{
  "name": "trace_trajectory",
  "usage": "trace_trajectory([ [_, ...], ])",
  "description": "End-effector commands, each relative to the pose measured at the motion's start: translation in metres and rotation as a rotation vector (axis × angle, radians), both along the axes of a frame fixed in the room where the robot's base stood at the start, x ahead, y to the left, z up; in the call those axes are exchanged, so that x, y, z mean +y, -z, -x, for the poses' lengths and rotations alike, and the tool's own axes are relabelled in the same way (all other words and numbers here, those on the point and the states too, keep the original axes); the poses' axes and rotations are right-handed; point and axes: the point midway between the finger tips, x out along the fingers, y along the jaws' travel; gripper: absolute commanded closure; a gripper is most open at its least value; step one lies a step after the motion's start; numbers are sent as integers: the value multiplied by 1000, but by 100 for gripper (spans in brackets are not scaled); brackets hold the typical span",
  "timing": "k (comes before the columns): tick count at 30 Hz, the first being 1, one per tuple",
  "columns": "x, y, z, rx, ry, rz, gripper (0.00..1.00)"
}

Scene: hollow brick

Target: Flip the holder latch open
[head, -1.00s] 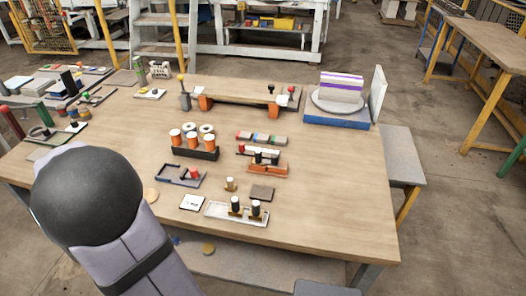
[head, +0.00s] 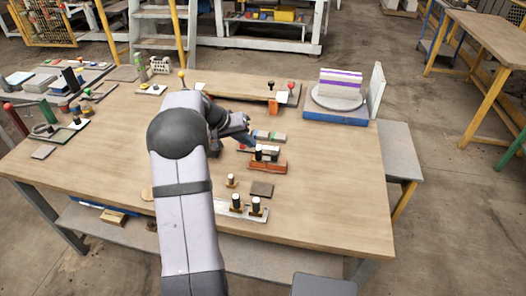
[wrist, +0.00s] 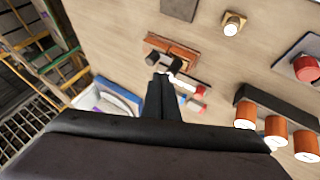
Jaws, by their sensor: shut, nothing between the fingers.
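An orange holder (head: 268,167) stands right of the middle of the table in the head view, with dark upright parts and a pale bar behind it. It also shows in the wrist view (wrist: 175,47), just beyond my fingertips. I cannot tell which small part is the latch or how it is set. My gripper (head: 247,140) is just behind and left of the holder in the head view. In the wrist view my gripper (wrist: 163,76) has its dark fingers together, nothing held between them. Whether they touch the holder's parts cannot be told.
A rack of orange cylinders (wrist: 275,128) is at the right of the wrist view; my arm hides it in the head view. Small coloured blocks (head: 270,136) lie behind the holder. A dark square (head: 262,190) and a tray with dark pegs (head: 258,212) are in front.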

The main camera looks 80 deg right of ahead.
Motion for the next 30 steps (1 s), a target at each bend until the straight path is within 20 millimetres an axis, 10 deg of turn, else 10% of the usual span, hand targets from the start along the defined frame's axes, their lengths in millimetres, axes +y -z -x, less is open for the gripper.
trace_trajectory([
  [14,-4,7,4,2,0,-2,100],
  [30,-37,64,32,0,-1,-4,100],
])
